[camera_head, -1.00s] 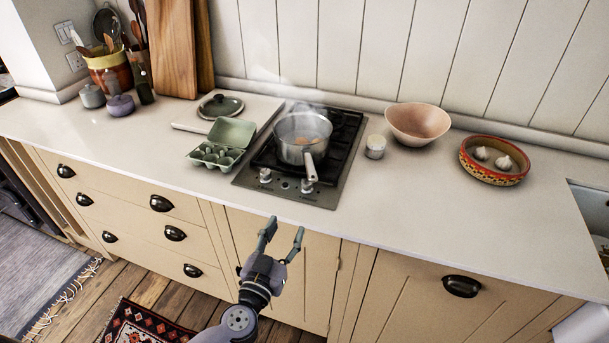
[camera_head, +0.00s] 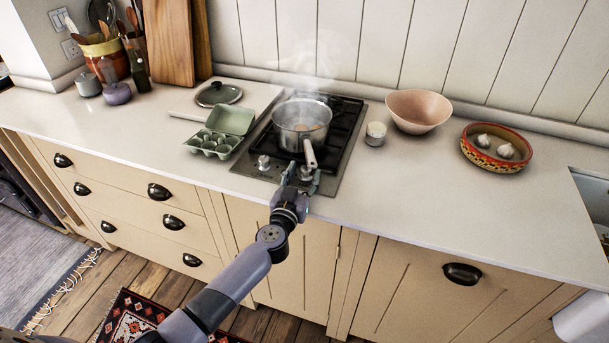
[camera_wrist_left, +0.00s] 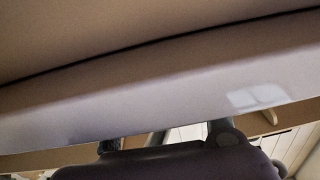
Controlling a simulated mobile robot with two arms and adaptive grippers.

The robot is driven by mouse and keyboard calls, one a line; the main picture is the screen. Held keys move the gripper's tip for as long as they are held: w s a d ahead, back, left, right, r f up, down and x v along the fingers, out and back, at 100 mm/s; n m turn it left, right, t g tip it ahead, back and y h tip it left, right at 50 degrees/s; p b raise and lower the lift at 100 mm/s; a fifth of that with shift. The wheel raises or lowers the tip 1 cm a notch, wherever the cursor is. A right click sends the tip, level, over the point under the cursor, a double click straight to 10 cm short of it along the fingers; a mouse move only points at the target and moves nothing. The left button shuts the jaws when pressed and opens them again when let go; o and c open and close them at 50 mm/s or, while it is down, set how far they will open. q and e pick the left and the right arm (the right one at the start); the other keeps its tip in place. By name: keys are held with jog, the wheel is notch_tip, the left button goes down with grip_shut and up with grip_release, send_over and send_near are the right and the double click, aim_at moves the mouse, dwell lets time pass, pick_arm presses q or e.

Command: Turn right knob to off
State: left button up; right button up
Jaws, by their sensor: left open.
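The hob (camera_head: 340,183) is a black and steel stove with two knobs along its front edge. The left knob (camera_head: 263,162) shows clear of my arm. The right knob (camera_head: 307,174) is at my left gripper (camera_head: 301,178), which is open with its fingers around or just in front of the knob; contact cannot be told. A steaming metal pot (camera_head: 301,118) stands on the hob, its handle (camera_head: 310,155) pointing forward just above the right knob. The left wrist view shows a pale blurred edge and parts of the gripper, not the knob. My right gripper is not in view.
A green egg carton (camera_head: 215,143) and a lidded board (camera_head: 190,108) lie left of the hob. A small white jar (camera_head: 375,134), a pink bowl (camera_head: 418,110) and a patterned bowl with garlic (camera_head: 496,148) stand to the right. The front counter at right is clear.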

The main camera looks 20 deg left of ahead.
pick_arm(q)
jog(key=shift+w, duration=0.55)
grip_shut()
jog(key=shift+a+r+m+h, duration=0.2)
jog(key=shift+m+h, duration=0.4)
jog(key=shift+h, duration=0.2)
jog(key=shift+a+f+m+h, duration=0.1)
jog(key=shift+f+m+h, duration=0.15)
jog(key=shift+m+h, duration=0.4)
jog(key=m+h+b, duration=0.1)
jog(key=b, duration=0.1)
jog(key=h+b, duration=0.2)
jog(key=shift+a+f+m+g, duration=0.1)
jog(key=shift+m+g, duration=0.25)
jog(key=shift+g, duration=0.05)
jog(key=shift+g+h+b, duration=0.3)
jog(key=shift+h+b, duration=0.25)
jog(key=shift+b, duration=0.1)
jog(key=shift+r, duration=0.2)
